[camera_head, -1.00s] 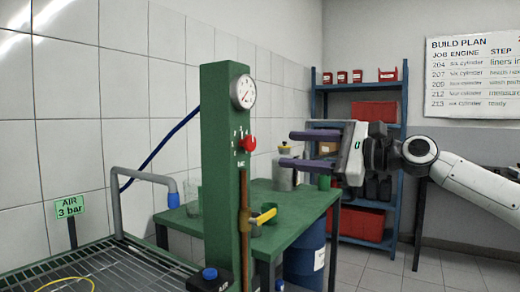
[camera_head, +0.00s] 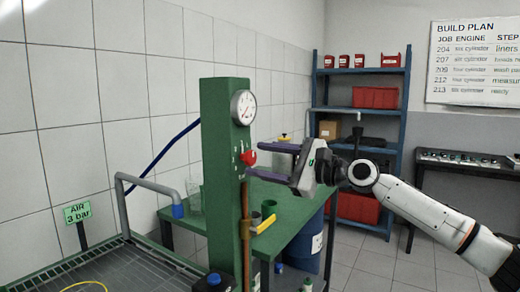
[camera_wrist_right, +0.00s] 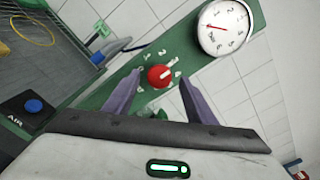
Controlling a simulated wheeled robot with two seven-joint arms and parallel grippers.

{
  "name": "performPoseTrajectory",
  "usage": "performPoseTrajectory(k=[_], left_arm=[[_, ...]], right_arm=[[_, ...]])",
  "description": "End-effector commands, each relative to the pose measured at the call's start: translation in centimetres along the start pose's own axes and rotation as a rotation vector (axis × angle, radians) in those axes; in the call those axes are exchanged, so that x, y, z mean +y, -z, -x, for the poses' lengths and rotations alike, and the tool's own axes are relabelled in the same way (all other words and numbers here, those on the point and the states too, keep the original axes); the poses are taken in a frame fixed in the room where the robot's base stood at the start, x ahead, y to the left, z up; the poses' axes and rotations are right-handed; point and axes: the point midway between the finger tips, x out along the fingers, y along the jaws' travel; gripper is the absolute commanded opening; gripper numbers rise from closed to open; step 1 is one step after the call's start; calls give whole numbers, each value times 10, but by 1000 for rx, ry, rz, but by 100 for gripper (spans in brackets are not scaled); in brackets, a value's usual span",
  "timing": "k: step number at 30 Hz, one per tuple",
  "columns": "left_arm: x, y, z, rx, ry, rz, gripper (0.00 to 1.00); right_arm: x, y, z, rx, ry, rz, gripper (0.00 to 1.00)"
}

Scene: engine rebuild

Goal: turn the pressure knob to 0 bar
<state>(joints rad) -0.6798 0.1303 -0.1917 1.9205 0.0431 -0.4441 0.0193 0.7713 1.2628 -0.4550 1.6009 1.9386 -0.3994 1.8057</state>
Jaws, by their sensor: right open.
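The red pressure knob (camera_head: 249,158) sits on the face of the green post (camera_head: 225,190), below the round white gauge (camera_head: 243,107). The right wrist view shows the knob (camera_wrist_right: 159,77) with a pale pointer mark and small white numbers around it; its exact setting is hard to read. The gauge (camera_wrist_right: 224,27) has a red needle, too small to read surely. My right gripper (camera_head: 256,160) is open, its two purple fingers pointing at the knob. In the right wrist view the knob appears between the fingertips; I cannot tell whether they touch it. My left gripper is not in view.
A yellow-handled valve (camera_head: 263,223) on a copper pipe juts out below the knob. A green table (camera_head: 290,211) with cups stands behind the post. A metal grate (camera_head: 112,266) lies at lower left, near an "AIR 3 bar" sign (camera_head: 77,212). A blue shelf (camera_head: 362,73) stands behind.

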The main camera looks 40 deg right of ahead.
Motion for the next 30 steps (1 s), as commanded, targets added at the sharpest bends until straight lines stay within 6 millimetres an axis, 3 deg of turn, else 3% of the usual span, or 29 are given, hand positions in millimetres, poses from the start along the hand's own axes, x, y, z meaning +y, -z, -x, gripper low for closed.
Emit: performPoseTrajectory(k=[12, 20, 30], left_arm=[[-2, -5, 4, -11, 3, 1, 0], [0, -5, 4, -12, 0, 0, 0], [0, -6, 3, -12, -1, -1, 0]], right_arm=[[1, 0, -10, 1, -2, 1, 51], [1, 0, -10, 0, -2, 1, 10], [1, 0, -10, 0, -2, 51, 10]])
